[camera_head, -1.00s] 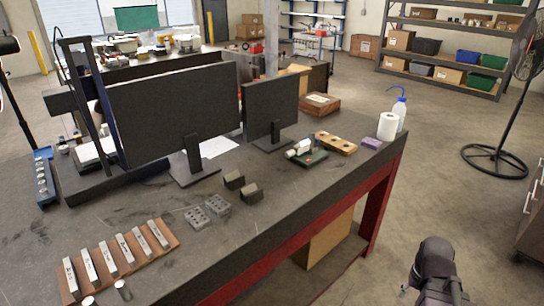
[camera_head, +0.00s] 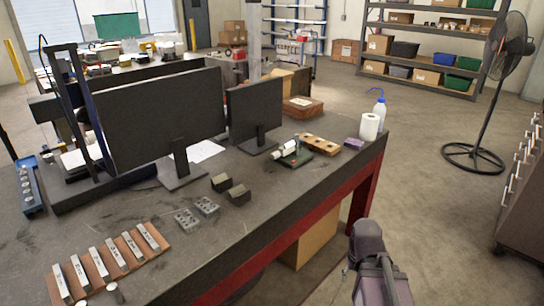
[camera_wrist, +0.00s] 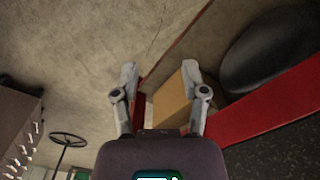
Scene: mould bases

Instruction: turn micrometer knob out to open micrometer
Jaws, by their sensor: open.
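What looks like the micrometer (camera_head: 286,151) is a small white cylinder on a dark green and black base, lying on the workbench to the right of the smaller monitor. Its knob is too small to make out. In the wrist view my gripper (camera_wrist: 159,72) has its two fingers spread apart with nothing between them. Behind them are the floor, a cardboard box under the bench and the red bench frame. In the head view my arm end is at the bottom right, off the bench's front edge and well apart from the micrometer. The micrometer is not in the wrist view.
Near the micrometer are a wooden block with holes (camera_head: 320,144), a purple block (camera_head: 353,143), a white roll (camera_head: 369,127) and a wash bottle (camera_head: 379,111). Two monitors (camera_head: 160,120) stand behind. A drawer cabinet (camera_head: 522,205) is at right. The floor between is open.

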